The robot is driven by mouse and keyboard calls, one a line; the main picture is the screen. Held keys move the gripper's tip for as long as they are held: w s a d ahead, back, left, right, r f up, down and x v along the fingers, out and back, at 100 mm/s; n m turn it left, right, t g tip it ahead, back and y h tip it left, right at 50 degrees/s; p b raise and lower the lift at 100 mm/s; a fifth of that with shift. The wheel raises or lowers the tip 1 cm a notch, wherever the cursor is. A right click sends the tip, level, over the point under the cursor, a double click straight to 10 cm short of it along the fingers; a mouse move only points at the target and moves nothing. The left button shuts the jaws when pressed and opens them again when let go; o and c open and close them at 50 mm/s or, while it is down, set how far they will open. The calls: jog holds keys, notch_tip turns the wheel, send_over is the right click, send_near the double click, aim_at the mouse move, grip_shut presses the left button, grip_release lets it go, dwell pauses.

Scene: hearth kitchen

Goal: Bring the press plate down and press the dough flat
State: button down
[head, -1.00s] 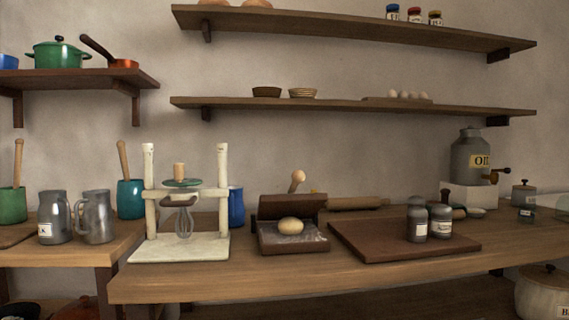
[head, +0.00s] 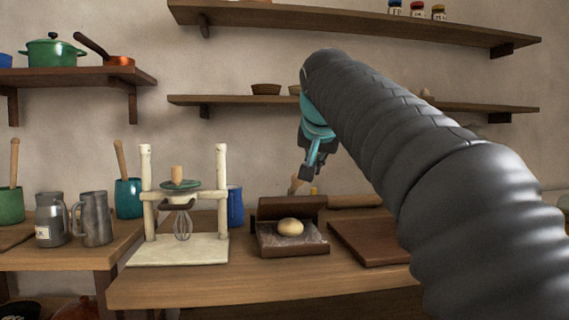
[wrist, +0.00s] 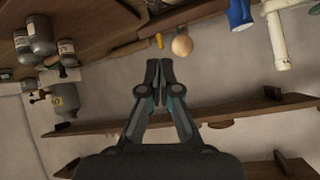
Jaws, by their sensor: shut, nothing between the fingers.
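The dough press (head: 292,249) is a dark wooden tray on the table. Its hinged press plate (head: 286,207) stands raised at the back. The plate's pale round-knobbed handle (head: 296,184) sticks up behind it, partly hidden by my gripper. A pale ball of dough (head: 290,227) sits rounded on the floured tray. My gripper (head: 307,174) is shut and empty, in front of the handle knob in the head view. In the wrist view my fingertips (wrist: 159,66) are near the knob (wrist: 182,46), apart from it in the picture. The dough cannot be made out there.
A white stand with a whisk (head: 182,225) is left of the press, with a blue cup (head: 236,206) between. A rolling pin (head: 355,201) lies behind right. A dark board (head: 365,240) is to the right. Shelves (head: 230,101) cross the wall above.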

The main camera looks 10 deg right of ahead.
jog(key=w+r+m+t, duration=0.1)
jog(key=w+r, duration=0.4)
jog(key=r, duration=0.1)
jog(key=x, duration=1)
jog(key=shift+h, duration=0.3)
jog(key=shift+s+a+f+b, duration=0.25)
jog(key=shift+s+f+b, duration=0.1)
jog(key=shift+s, duration=0.25)
jog(key=shift+s+a+f+b, duration=0.3)
jog(key=shift+s+f, duration=0.05)
jog(key=shift+s, duration=0.2)
jog(key=shift+s+a+f+b, duration=0.25)
jog(key=shift+s+f+b, duration=0.1)
jog(key=shift+s, duration=0.25)
jog(key=shift+f, duration=0.1)
